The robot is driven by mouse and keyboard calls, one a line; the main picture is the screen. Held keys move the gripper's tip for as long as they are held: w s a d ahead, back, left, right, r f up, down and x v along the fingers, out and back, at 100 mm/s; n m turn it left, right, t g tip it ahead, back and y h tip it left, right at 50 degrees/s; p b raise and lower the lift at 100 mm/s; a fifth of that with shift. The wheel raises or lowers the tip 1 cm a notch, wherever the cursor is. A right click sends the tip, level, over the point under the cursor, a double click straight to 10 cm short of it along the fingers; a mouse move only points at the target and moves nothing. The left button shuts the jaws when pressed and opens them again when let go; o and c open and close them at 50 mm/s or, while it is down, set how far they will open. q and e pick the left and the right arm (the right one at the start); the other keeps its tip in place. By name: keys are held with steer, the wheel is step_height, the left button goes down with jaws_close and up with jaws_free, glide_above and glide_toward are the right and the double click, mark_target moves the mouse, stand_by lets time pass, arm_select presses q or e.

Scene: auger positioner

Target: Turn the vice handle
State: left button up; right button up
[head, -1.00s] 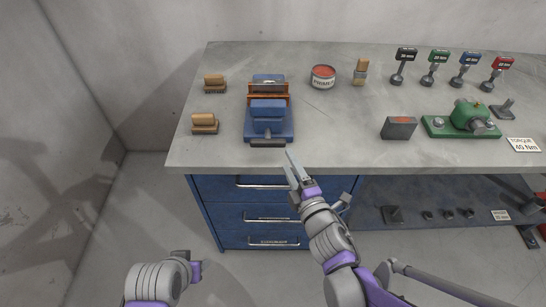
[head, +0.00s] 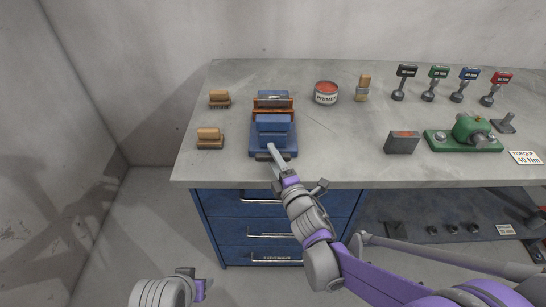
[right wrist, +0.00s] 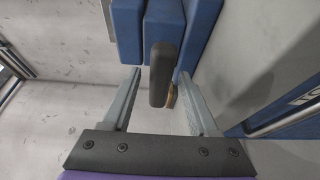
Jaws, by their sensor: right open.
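The blue vice (head: 273,135) with orange-brown jaws stands near the front left edge of the bench. Its dark handle (head: 268,157) is at the vice's front, partly covered by my right gripper (head: 276,152) in the head view. In the right wrist view, the handle (right wrist: 165,75) lies between the two fingers of my right gripper (right wrist: 162,88). The fingers are open, with a gap to the handle's left and the right finger closer to it. My left gripper (head: 200,286) is low at the left, away from the bench; its fingers are not clearly shown.
Two brushes (head: 209,138) lie left of the vice. A primer tin (head: 326,92) and another brush (head: 363,88) stand behind right. A dark block (head: 402,143) and a green device (head: 464,135) are further right. Blue drawers (head: 260,231) are below the bench front.

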steer(key=shift+w+a, duration=0.1)
steer(key=shift+w, duration=0.1)
jaws_close()
steer(key=shift+m, duration=0.4)
